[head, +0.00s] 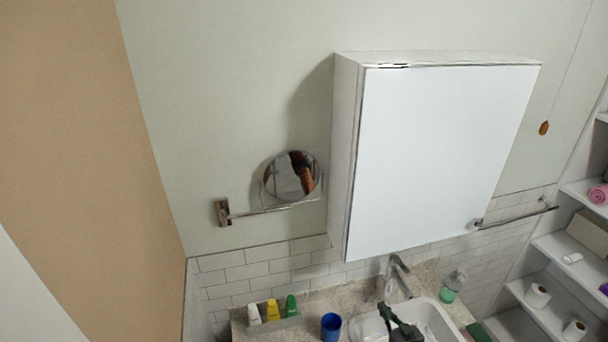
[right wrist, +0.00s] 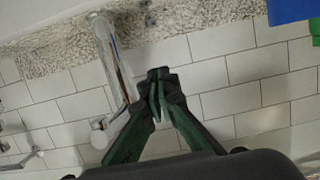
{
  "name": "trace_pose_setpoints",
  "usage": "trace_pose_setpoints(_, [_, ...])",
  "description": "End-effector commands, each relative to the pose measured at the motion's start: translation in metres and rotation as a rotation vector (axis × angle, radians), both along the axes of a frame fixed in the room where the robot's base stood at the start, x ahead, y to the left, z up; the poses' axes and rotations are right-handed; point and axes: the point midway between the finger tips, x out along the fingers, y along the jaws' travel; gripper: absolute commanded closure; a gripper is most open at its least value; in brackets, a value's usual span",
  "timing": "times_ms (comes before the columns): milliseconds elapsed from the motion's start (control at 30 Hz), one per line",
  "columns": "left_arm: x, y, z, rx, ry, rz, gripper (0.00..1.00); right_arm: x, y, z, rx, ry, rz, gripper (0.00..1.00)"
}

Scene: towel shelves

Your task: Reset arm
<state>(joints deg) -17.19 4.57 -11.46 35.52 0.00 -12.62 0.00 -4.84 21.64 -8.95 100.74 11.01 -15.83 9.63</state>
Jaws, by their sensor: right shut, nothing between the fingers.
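My right gripper (head: 398,322) shows at the bottom of the head view, over the counter by the sink. In the right wrist view its two dark green fingers (right wrist: 158,78) meet at the tips, with nothing between them. The chrome faucet (right wrist: 118,62) is just left of the fingers there, and it also stands behind the gripper in the head view (head: 396,268). I cannot tell whether they touch. My left gripper is not in view.
A white wall cabinet (head: 440,150) hangs above the sink (head: 446,322). A round mirror (head: 291,176) sits on a wall arm. A blue cup (head: 331,326), small bottles (head: 272,310) and a soap dispenser (head: 450,288) stand on the counter. Shelves (head: 545,305) with rolls are at right.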

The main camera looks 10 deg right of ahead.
Motion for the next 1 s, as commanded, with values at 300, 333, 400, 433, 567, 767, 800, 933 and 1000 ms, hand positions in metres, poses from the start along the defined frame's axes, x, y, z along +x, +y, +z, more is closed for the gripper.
trace_pose_setpoints(300, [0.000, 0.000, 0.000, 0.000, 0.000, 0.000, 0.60, -0.087, 0.015, -0.047, -0.054, 0.285, -0.041, 1.00])
trace_pose_setpoints(333, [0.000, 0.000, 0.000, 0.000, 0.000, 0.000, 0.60, -0.102, 0.015, -0.052, -0.063, 0.328, -0.047, 1.00])
trace_pose_setpoints(400, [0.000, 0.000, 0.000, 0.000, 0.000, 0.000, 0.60, -0.136, 0.016, -0.061, -0.081, 0.426, -0.064, 1.00])
trace_pose_setpoints(433, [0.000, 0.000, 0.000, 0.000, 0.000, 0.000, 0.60, -0.152, 0.015, -0.064, -0.088, 0.468, -0.071, 1.00])
trace_pose_setpoints(567, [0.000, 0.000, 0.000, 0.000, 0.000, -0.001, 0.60, -0.215, 0.012, -0.072, -0.115, 0.633, -0.102, 1.00])
trace_pose_setpoints(767, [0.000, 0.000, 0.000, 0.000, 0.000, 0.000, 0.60, -0.282, 0.008, -0.071, -0.135, 0.798, -0.133, 1.00])
trace_pose_setpoints(800, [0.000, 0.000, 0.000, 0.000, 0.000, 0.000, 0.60, -0.293, 0.008, -0.070, -0.138, 0.823, -0.138, 1.00])
trace_pose_setpoints(933, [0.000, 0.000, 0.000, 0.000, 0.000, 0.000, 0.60, -0.323, 0.007, -0.067, -0.142, 0.896, -0.150, 1.00])
trace_pose_setpoints(1000, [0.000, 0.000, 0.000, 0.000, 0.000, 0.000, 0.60, -0.339, 0.006, -0.065, -0.144, 0.934, -0.157, 1.00])
